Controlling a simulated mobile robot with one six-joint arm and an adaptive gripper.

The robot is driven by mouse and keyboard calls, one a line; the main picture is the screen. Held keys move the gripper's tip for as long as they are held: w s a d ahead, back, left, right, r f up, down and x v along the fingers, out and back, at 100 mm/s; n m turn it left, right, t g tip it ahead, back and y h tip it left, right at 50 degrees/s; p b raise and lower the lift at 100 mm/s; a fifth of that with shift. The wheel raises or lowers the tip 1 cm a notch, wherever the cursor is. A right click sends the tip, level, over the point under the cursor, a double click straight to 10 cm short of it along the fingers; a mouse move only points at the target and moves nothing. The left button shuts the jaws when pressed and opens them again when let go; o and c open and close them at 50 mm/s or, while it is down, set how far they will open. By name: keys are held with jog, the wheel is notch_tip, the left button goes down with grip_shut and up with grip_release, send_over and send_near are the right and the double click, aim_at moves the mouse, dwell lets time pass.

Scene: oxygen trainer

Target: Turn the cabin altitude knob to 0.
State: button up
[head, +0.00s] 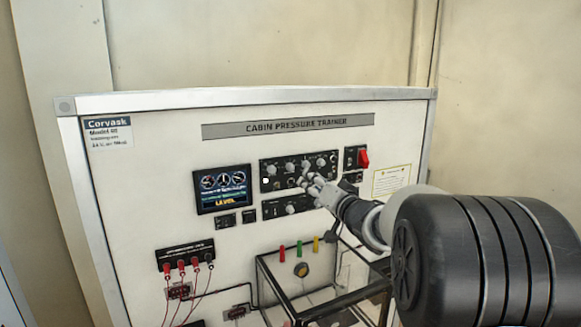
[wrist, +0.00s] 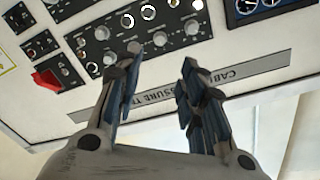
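The trainer's upper black knob panel (head: 268,172) carries several light grey knobs. Its small labels are unreadable, so I cannot tell which knob is cabin altitude or where it points. In the wrist view the panel appears upside down, with one knob (wrist: 160,38) lying beyond the gap between my fingertips and another (wrist: 192,26) to its right. My gripper (wrist: 160,65) is open with nothing between its fingers. In the head view my gripper (head: 309,178) is in front of the panel's lower right part and hides some of it. Contact with a knob cannot be made out.
A gauge screen (head: 222,188) is left of the knobs. A red switch (head: 364,158) is close on the right. A lower strip with a knob (head: 290,208) sits beneath. A black-framed box (head: 283,291) juts out below my arm. Red leads (head: 185,292) hang lower left.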

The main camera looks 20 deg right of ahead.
aim_at(292, 168)
jog(key=w+p, duration=0.2)
jog(key=w, duration=1.1)
jog(key=shift+w+p, duration=0.15)
jog(key=shift+p, duration=0.15)
jog(key=shift+c, duration=0.2)
grip_shut()
